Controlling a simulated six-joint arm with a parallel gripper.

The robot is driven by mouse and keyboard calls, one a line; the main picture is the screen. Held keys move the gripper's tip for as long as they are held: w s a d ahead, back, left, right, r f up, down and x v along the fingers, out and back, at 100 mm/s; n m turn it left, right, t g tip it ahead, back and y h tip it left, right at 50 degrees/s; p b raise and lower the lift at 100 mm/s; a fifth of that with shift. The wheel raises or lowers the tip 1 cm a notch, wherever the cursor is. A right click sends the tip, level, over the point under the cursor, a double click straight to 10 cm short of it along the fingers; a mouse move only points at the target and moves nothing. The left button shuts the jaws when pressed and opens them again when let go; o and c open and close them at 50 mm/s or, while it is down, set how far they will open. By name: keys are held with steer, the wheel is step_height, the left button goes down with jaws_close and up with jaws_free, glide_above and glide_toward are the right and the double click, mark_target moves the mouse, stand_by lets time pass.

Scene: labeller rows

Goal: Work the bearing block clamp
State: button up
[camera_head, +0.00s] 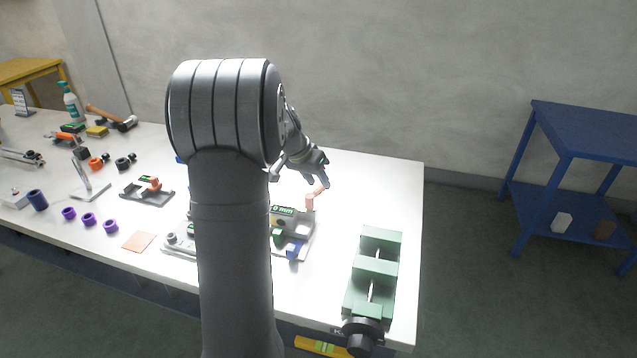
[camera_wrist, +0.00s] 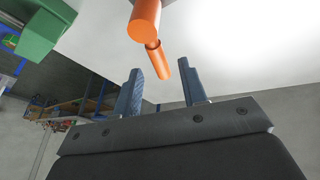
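A grey fixture (camera_head: 305,240) with a green "0 mm" label stands on the white table, right of my arm; it looks like the bearing block clamp. It carries a green block (camera_head: 278,237) and a blue block (camera_head: 294,249). An orange handle (camera_head: 310,202) rises at its back right; the wrist view shows an orange rod with a thinner tip (camera_wrist: 160,69). My gripper (camera_head: 318,182) is just above and beyond this handle in the head view. In the wrist view my gripper (camera_wrist: 162,90) is open, its fingers apart, the orange tip appearing between them. Contact cannot be told. My arm hides part of the fixture.
A green vise (camera_head: 376,267) stands at the table's front right. A second grey fixture (camera_head: 148,192) with an orange lever, purple rings (camera_head: 88,219) and an orange square (camera_head: 138,241) lie to the left. The table right of the handle is clear. A blue shelf (camera_head: 585,135) stands apart at right.

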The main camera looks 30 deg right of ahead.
steer(key=shift+x, duration=0.8)
jaws_close()
steer(key=shift+r, duration=0.1)
